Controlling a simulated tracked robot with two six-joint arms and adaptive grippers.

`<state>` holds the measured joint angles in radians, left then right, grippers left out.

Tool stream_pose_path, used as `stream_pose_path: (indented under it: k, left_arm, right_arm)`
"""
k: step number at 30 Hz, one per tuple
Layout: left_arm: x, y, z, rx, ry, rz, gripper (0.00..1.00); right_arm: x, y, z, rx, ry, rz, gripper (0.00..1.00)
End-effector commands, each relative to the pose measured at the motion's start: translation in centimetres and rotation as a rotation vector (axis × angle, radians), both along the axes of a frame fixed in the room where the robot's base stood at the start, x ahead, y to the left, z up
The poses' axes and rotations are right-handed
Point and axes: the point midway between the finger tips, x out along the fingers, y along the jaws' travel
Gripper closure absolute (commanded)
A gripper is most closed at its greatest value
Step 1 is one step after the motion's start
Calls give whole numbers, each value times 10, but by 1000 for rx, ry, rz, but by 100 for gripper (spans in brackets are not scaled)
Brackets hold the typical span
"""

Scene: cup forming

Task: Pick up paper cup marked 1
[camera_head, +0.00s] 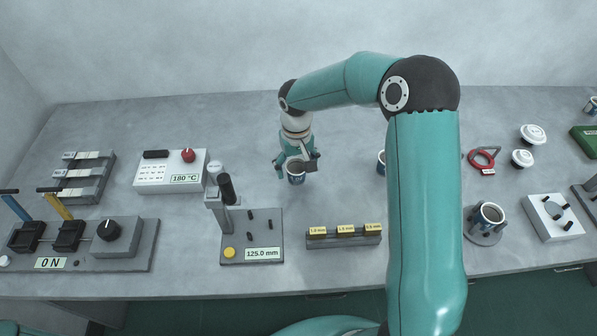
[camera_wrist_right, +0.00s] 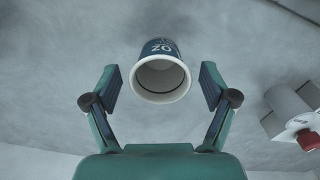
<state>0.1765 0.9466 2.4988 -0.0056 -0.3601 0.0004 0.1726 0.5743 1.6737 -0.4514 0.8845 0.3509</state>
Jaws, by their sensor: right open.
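My right gripper (camera_head: 296,165) is open above the table, with its fingers at a blue and white paper cup (camera_head: 297,178). In the right wrist view the cup (camera_wrist_right: 160,82) shows its white rim and open mouth, and its blue side carries white lettering. The two fingers of the right gripper (camera_wrist_right: 161,88) stand on either side of the cup, with a gap on each side. I cannot make out a number 1 on it. Another blue and white cup (camera_head: 381,168) is partly hidden behind my right arm. My left gripper is not in view.
A gauge stand (camera_head: 262,220) reading 125.0 mm and a block with yellow labels (camera_head: 343,240) stand in front. A white 180 °C box (camera_head: 160,186) is to the left. A cup (camera_head: 487,220) sits on a round base at right. The table behind the gripper is clear.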

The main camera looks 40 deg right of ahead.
Motion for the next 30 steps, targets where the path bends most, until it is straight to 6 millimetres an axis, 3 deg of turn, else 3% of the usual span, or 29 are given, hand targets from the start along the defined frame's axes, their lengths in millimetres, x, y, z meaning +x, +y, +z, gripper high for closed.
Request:
stream_pose_path:
  k: [7,16,30]
  left_arm:
    - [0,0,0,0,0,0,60]
    - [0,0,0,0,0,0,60]
    - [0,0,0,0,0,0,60]
  right_arm:
    - [0,0,-3,0,-2,0,16]
    - [0,0,-2,0,-2,0,64]
    - [0,-1,3,-1,-2,0,64]
